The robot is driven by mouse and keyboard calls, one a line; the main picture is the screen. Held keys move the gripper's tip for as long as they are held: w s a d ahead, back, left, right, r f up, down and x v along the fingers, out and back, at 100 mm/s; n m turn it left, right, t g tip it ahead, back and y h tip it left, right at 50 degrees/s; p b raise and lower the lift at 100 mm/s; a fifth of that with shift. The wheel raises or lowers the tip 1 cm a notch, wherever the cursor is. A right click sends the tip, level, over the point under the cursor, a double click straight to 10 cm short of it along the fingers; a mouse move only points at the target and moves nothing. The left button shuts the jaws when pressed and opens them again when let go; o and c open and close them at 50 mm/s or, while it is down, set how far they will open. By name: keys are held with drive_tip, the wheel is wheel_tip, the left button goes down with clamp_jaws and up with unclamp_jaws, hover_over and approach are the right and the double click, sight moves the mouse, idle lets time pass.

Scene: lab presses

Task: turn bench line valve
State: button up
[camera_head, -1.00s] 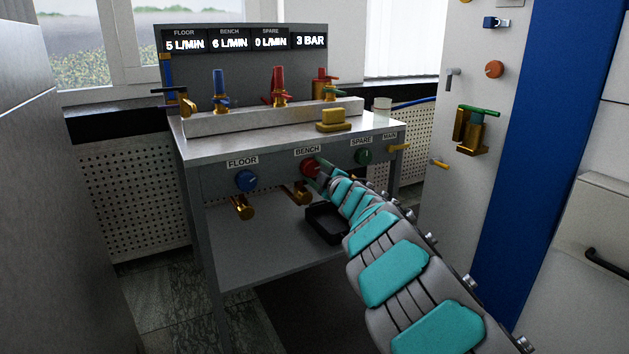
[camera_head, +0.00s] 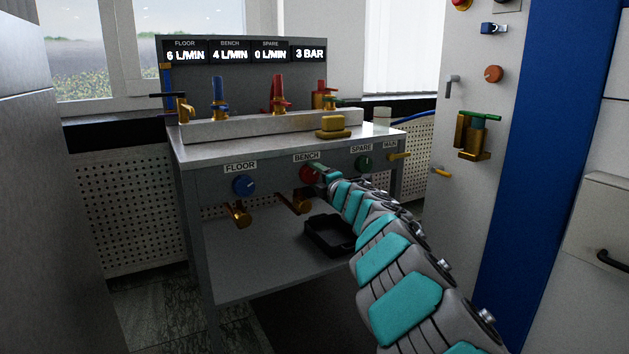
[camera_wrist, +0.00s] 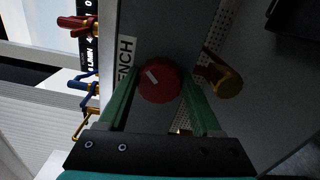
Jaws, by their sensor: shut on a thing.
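The bench line valve is a round red knob (camera_head: 309,175) under the BENCH label (camera_head: 306,156) on the bench's front panel. In the wrist view the red knob (camera_wrist: 159,81) lies between the two green fingers of my gripper (camera_wrist: 162,88), with a pale mark on its face pointing to the upper left. My gripper (camera_head: 321,174) is shut on the knob from the right in the head view, and partly hides it. The display (camera_head: 230,55) reads FLOOR 6 L/MIN, BENCH 4 L/MIN, SPARE 0 L/MIN and 3 BAR.
A blue FLOOR knob (camera_head: 244,185) is to the left and a green SPARE knob (camera_head: 363,163) to the right. Brass outlets (camera_head: 295,203) stick out below the panel. A black tray (camera_head: 331,235) sits on the lower shelf. A white-and-blue cabinet (camera_head: 540,150) stands at right.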

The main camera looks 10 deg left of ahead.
idle(0.5)
drive_tip(key=o, duration=1.4)
drive_tip(key=shift+s+d+f, duration=0.1)
drive_tip(key=shift+s+d, duration=0.2)
drive_tip(key=shift+s, duration=0.15)
drive_tip(key=v, duration=0.6)
drive_tip(key=shift+s+d, duration=0.2)
drive_tip(key=shift+s, duration=0.1)
